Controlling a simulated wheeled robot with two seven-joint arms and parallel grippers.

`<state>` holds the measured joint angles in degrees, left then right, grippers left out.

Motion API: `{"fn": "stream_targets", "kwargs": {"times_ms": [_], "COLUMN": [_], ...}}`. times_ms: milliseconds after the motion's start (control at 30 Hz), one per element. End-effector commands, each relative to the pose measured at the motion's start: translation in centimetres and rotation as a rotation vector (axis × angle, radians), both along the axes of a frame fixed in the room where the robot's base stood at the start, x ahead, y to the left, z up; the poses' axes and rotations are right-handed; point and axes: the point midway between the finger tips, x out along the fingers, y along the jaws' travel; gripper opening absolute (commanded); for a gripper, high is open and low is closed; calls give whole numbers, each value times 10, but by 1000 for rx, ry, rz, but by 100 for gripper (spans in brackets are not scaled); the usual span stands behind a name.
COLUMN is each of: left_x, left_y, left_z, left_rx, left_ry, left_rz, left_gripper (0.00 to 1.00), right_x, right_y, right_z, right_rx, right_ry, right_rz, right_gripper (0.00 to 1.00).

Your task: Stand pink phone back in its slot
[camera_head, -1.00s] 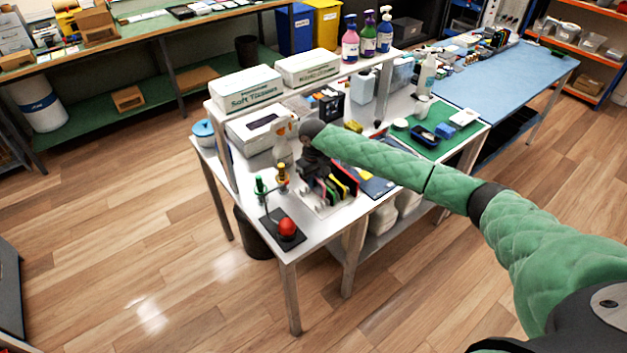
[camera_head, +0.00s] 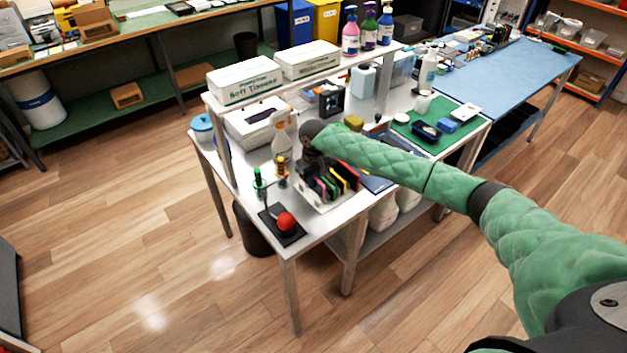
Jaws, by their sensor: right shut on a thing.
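The phone rack (camera_head: 322,207) is a white stand near the front of the white table, with several dark and coloured phones upright in it, showing green, yellow and red edges. My right gripper (camera_head: 309,170) points down at the rack's left end, partly hidden under the dark wrist of my green arm. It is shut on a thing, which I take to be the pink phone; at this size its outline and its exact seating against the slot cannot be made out. My left gripper is not in view.
A red button (camera_head: 286,221) on a black base and a small green-and-amber lamp stand (camera_head: 258,179) stand left of the rack. A spray bottle (camera_head: 283,133) is behind. Tissue boxes (camera_head: 243,80) sit on the shelf above. A green mat (camera_head: 458,134) lies to the right.

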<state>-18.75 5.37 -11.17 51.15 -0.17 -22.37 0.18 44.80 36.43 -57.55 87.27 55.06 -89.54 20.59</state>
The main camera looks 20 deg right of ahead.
Motion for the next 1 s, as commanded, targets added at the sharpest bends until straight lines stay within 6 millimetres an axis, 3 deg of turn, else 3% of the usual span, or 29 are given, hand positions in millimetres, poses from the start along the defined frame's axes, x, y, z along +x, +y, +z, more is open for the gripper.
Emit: {"fn": "stream_targets", "kwargs": {"times_ms": [633, 1000], "left_x": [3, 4], "left_y": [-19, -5], "left_z": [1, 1], "left_rx": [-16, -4], "left_ry": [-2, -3], "left_rz": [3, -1], "left_gripper": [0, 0], "right_x": [0, 0], "right_y": [1, 0], "right_z": [-36, -38], "right_rx": [0, 1], "right_ry": [2, 1], "right_rz": [0, 0], "right_gripper": [0, 0]}}
